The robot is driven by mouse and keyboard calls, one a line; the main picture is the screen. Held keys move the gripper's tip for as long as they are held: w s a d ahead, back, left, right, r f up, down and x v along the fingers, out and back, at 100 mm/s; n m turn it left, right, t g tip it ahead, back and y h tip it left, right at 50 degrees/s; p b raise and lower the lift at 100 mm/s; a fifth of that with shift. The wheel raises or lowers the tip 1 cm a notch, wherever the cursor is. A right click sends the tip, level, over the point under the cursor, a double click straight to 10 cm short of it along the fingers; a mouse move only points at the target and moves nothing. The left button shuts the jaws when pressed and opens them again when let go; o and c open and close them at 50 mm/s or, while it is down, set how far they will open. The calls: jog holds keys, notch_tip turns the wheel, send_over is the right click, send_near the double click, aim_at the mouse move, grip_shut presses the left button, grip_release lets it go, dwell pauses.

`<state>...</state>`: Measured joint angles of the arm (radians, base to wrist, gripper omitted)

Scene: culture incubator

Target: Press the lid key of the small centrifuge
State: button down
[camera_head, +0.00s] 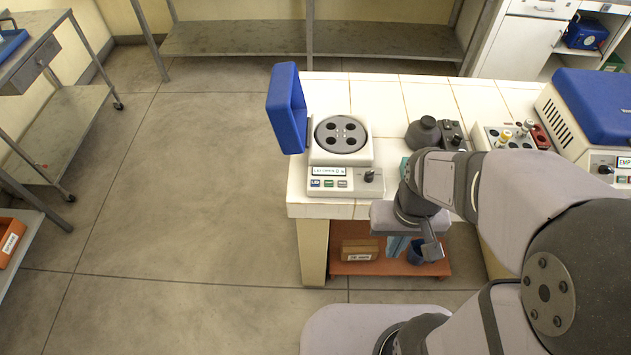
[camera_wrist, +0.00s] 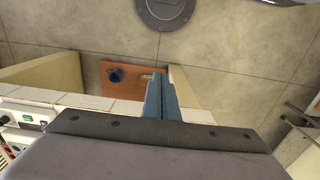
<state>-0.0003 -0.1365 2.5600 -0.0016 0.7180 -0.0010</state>
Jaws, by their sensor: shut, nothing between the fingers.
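The small centrifuge (camera_head: 309,187) stands at the table's left end in the head view. Its blue lid (camera_head: 285,110) is raised open at the left and the dark round rotor (camera_head: 341,134) is exposed. My gripper (camera_head: 395,246) is in front of the table's front edge, right of and apart from the panel. Its blue fingers are together and empty in the wrist view (camera_wrist: 158,80). I cannot make out the lid key there.
A dark device (camera_head: 450,134), a tube rack (camera_head: 490,139) and a larger blue-lidded machine (camera_head: 602,110) stand to the right on the white-tiled table (camera_head: 420,92). Below, an orange shelf (camera_head: 345,268) holds a box (camera_head: 360,250) and a blue cup (camera_head: 416,252).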

notch_tip(320, 180, down, 5)
jog(key=s+a+g+b, duration=0.2)
jog(key=w+a+f+m+t+y, duration=0.1)
jog(key=w+a+f+m+y, duration=0.1)
jog(key=w+a+m+y, duration=0.65)
notch_tip(320, 180, up, 7)
jog(key=m+t+h, duration=0.3)
jog(key=m+t, duration=0.5)
jog(key=m, duration=0.2)
send_over(318, 185)
jog(key=shift+y+b, duration=0.25)
jog(key=shift+b, duration=0.2)
jog(key=shift+f, duration=0.2)
notch_tip(318, 185, down, 7)
jog(key=b, duration=0.6)
jog(key=shift+f+b, duration=0.15)
jog(key=shift+b, duration=0.2)
jog(key=shift+f+b, duration=0.65)
jog(key=shift+b, duration=0.1)
